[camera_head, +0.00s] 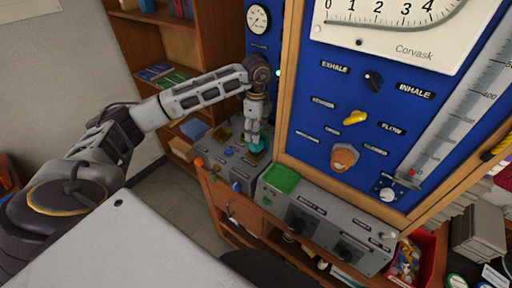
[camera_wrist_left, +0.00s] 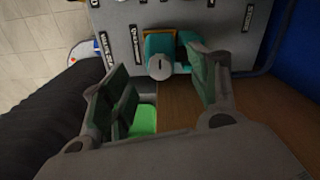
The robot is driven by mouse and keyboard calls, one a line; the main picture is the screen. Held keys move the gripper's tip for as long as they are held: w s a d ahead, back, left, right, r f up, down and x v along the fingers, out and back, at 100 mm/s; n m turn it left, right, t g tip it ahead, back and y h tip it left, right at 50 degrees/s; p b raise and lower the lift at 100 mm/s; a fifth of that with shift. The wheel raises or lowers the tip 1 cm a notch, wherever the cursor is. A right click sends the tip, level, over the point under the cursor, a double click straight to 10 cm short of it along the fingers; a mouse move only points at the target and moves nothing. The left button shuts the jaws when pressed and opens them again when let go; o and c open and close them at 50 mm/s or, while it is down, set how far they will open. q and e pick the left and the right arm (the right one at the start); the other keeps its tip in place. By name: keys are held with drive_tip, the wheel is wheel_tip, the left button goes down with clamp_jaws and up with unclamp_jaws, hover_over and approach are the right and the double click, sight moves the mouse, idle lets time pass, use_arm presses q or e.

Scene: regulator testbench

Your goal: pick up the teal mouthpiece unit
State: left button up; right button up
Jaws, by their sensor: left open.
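The teal mouthpiece unit (camera_head: 257,152) sits on a grey labelled console (camera_head: 238,178) in the head view. My left gripper (camera_head: 253,136) is directly above it, pointing down, and partly hides it. In the left wrist view the teal unit (camera_wrist_left: 160,44) shows at the top middle, with a grey round end facing the camera. The left gripper (camera_wrist_left: 163,90) is open, with its fingers spread to either side of the view and nothing between them. The unit appears beyond the fingertips; I cannot tell whether they touch it. My right gripper is not in view.
A second grey console with a green pad (camera_head: 281,178) stands to the right; the green pad (camera_wrist_left: 144,119) also shows in the wrist view. The blue wood-framed panel (camera_head: 345,110) rises close behind the left gripper. A bookshelf (camera_head: 165,45) stands at the back left.

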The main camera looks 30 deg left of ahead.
sight(257, 146)
use_arm(q)
drive_tip(key=shift+a+f+p, duration=0.1)
drive_tip(key=shift+f+p, duration=0.25)
drive_tip(key=shift+f, duration=1.2)
clamp_jaws()
